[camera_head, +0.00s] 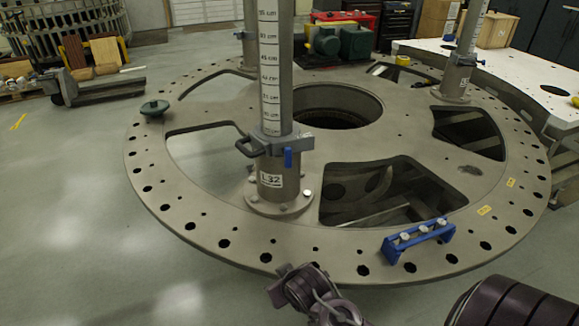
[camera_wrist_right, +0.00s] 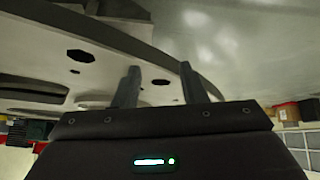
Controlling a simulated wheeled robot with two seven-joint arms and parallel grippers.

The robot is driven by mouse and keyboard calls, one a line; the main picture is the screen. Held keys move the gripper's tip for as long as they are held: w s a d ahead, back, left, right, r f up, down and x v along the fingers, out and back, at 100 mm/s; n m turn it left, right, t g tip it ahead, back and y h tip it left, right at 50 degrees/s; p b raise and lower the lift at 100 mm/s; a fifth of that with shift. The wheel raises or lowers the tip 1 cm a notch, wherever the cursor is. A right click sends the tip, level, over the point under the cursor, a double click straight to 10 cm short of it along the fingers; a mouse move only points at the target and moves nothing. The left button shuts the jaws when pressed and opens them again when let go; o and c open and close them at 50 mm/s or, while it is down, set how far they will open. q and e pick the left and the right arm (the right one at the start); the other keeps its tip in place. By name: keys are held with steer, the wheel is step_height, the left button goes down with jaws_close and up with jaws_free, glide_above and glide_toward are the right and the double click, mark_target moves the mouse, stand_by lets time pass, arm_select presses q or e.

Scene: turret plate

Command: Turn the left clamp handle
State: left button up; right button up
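In the head view, a grey post marked L32 (camera_head: 270,180) stands upright on the round turret plate (camera_head: 200,215). A grey clamp (camera_head: 283,143) goes around the post. Its dark handle (camera_head: 243,148) sticks out to the left, and a blue lever (camera_head: 288,158) hangs at its front. No gripper touches the clamp. In the right wrist view my right gripper (camera_wrist_right: 158,72) is empty, its two fingers apart, close to the plate's holed rim (camera_wrist_right: 130,35). Dark arm parts of mine show at the head view's bottom edge. I cannot make out a left gripper.
A blue bracket with white knobs (camera_head: 419,236) sits on the plate's front right rim. A green knob (camera_head: 154,108) is on the left rim. The plate has large cutouts and a round central opening (camera_head: 336,106).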

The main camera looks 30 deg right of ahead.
steer(key=w+d+r+m+t+h, duration=0.2)
steer(key=w+d+r+t, duration=0.3)
steer(key=w+d+r, duration=0.25)
steer(key=m+t+h+p, duration=0.1)
steer(key=t+h, duration=0.1)
steer(key=t, duration=0.3)
glide_toward(289, 155)
steer(key=w, duration=0.3)
steer(key=p+x, duration=0.1)
steer(key=x, duration=0.3)
steer(key=p+x, duration=0.1)
steer(key=x, duration=0.2)
steer(key=shift+s+d+r+p, duration=0.15)
steer(key=shift+d+p, duration=0.15)
steer(key=shift+d, duration=0.1)
steer(key=shift+w+d, duration=0.2)
steer(key=shift+w, duration=0.35)
jaws_close()
